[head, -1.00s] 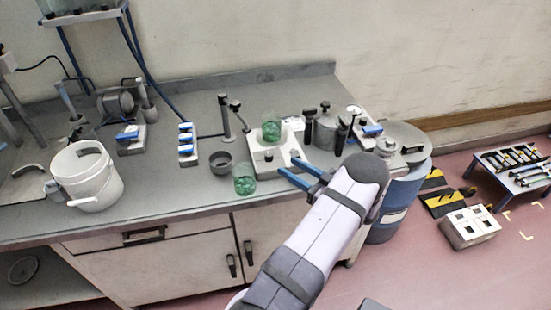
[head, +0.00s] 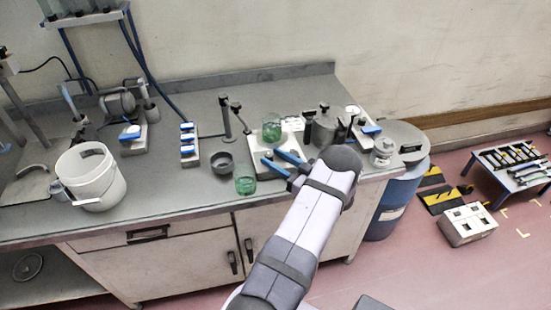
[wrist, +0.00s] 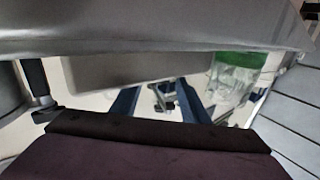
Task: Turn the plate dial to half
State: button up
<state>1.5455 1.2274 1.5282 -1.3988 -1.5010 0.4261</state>
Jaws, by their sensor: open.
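The white hot plate (head: 291,126) stands near the front of the grey bench, with a beaker of green liquid (head: 271,131) on it. My gripper (head: 271,157) is open at the plate's front side, its two blue fingers spread. In the wrist view the fingers (wrist: 158,103) lie on either side of a small grey fitting (wrist: 165,96), which looks like the plate dial. I cannot tell whether they touch it. The dial's setting is not readable.
A second green beaker (head: 245,182) stands close by at the bench's front edge, and a dark bowl (head: 222,162) is left of it. A white bucket (head: 92,178) is far left.

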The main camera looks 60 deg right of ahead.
grip_shut()
jog(key=shift+a+r+h, duration=0.1)
jog(key=shift+h, duration=0.4)
jog(key=shift+w+a+m+g+h+p, duration=0.1)
jog(key=shift+a+m+g+h+p, duration=0.1)
jog(key=shift+m+h+p, duration=0.25)
jog(key=shift+a+m+g+h+p, duration=0.1)
jog(key=shift+m+g+h+p, duration=0.15)
jog(key=shift+m+h, duration=0.3)
jog(key=m+h, duration=0.1)
jog(key=m+g+h, duration=0.1)
jog(key=h, duration=0.1)
jog(key=m+g+h, duration=0.1)
jog(key=shift+w+a+h, duration=0.2)
jog(key=shift+a+h, duration=0.1)
jog(key=shift+m+g+h, duration=0.55)
jog(key=shift+m+h, duration=0.05)
